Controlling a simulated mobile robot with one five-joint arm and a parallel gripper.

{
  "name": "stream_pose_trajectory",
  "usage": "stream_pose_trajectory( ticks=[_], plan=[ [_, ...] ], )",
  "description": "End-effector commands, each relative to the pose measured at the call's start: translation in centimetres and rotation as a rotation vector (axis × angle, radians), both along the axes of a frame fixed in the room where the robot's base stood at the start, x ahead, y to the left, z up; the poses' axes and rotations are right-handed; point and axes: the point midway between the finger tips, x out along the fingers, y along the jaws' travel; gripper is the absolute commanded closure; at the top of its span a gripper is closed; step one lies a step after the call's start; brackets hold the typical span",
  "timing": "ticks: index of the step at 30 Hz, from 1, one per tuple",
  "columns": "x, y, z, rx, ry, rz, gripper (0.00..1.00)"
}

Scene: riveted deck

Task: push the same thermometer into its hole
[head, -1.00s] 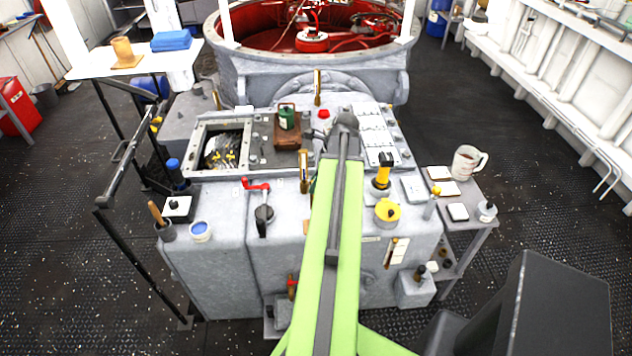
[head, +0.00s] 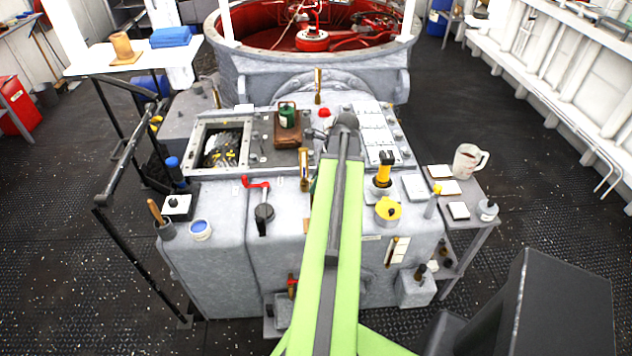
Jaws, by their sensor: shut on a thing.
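My green arm runs up the middle of the head view to a dark joint. My gripper and anything in it are hidden behind the arm. Several upright brass thermometer-like pieces show on the grey machine (head: 215,270). One (head: 318,86) stands at the back of its top. One with a pale face (head: 304,168) stands just left of my arm. Another (head: 391,250) leans on the front right. A brass piece with a red part (head: 291,287) sits low on the front. I cannot tell which is the task's thermometer, and I make out no hole for it.
A red-handled lever (head: 262,205) stands left of my arm. A side table (head: 478,215) holds a mug. A railing (head: 140,260) borders the left.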

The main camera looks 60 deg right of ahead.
Motion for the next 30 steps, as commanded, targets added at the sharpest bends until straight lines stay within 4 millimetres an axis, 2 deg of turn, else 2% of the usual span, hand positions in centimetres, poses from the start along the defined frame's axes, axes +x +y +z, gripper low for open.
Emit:
stream_pose_trajectory(
  ticks=[19,20,25,30],
  plan=[
    [0.0,0.0,-1.4,0.000,0.000,-0.001,1.00],
    [0.0,0.0,-1.4,0.000,0.000,-0.001,0.65],
    [0.0,0.0,-1.3,0.000,0.000,-0.001,0.43],
    [0.0,0.0,-1.3,0.000,0.000,-0.001,0.41]
  ],
)
